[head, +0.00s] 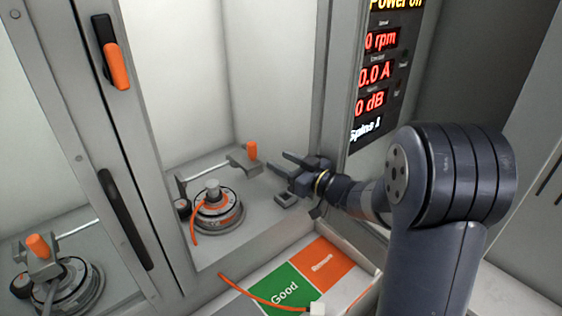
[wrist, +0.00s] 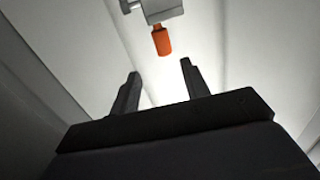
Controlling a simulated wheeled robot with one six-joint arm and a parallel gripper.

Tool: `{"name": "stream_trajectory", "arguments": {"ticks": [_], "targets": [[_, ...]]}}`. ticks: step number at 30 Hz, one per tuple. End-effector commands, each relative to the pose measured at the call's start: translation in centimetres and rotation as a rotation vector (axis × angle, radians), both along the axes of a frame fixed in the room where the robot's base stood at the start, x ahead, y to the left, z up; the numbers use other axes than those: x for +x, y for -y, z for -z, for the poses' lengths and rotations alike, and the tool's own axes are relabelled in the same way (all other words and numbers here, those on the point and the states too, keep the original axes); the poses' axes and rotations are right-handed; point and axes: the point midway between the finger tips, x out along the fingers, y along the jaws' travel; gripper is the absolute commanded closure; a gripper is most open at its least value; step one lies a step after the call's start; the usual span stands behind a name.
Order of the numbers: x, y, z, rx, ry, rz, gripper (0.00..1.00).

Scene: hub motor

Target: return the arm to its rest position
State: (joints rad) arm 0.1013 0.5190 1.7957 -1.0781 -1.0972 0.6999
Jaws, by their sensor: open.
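My gripper (head: 288,168) is open and empty in the head view, inside the open bay of the cabinet. Its fingers point left, to the right of the orange-tipped clamp handle (head: 251,151). In the wrist view both fingers of my gripper (wrist: 158,85) stand apart with nothing between them. The orange handle also shows beyond them in the wrist view (wrist: 161,41). A hub motor (head: 217,211) with an orange ring sits in the bay, left of my gripper and apart from it. My arm reaches in from the right.
A display panel (head: 378,75) reads "Power off" and 0 rpm, right of the bay. A frame with a black handle (head: 124,218) and orange latch (head: 117,66) stands left. A second motor (head: 69,284) is behind it. A green "Good" area (head: 272,288) and an orange area (head: 322,262) lie in front.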

Motion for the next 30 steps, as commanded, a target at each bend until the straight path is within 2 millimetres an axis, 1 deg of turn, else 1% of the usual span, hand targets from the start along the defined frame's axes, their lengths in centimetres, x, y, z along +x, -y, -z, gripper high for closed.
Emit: {"name": "stream_trajectory", "arguments": {"ticks": [5, 8, 11, 21, 25, 26, 30], "targets": [[0.2, -0.2, 0.0, -0.001, -0.001, -0.001, 0.56], [0.7, -0.8, 0.0, -0.001, -0.002, -0.003, 0.56], [1.6, -1.8, -0.1, 0.000, 0.000, -0.004, 0.56], [6.1, -6.6, 0.0, -0.001, -0.001, -0.006, 0.56], [7.3, -7.9, 0.0, 0.000, -0.001, -0.005, 0.56], [7.5, -8.1, 0.0, -0.001, -0.001, -0.005, 0.56], [6.8, -8.9, 0.1, 0.001, -0.001, -0.004, 0.56]]}}
